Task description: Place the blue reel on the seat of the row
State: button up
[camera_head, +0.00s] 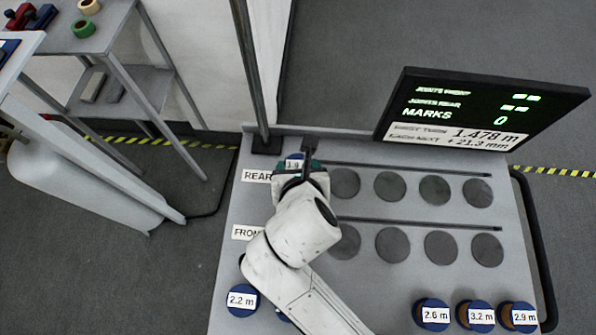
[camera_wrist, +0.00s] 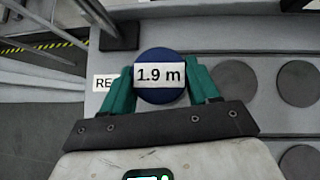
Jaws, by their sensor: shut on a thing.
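My gripper (camera_wrist: 160,88) is shut on a blue reel (camera_wrist: 160,97) with a white "1.9 m" label, one green finger on each side. The held reel (camera_head: 293,157) also shows in the head view, at the left end of the REAR row beside the REAR label (camera_head: 257,176). I cannot tell whether it touches the board or hangs above it. Several dark round seats stand bare to its right, the nearest a rear seat (camera_head: 344,182). A FRONT row seat (camera_head: 392,245) is bare too. My arm hides the left end of the front row.
Blue reels labelled 2.2 m (camera_head: 242,300), 2.6 m (camera_head: 432,314), 3.2 m (camera_head: 476,315) and 2.9 m (camera_head: 518,316) line the near edge. A display (camera_head: 480,110) reading MARKS 0 stands at the back right. A post (camera_head: 252,75) rises behind the held reel.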

jog(key=shift+w+f, duration=0.15)
jog(key=shift+f, duration=1.6)
jog(key=shift+f, duration=0.15)
jog(key=o, duration=1.3)
jog(key=shift+c, duration=0.2)
jog(key=a+v, duration=0.1)
jog(key=v, duration=1.1)
jog(key=shift+d+p, duration=0.3)
jog(key=shift+d, duration=0.15)
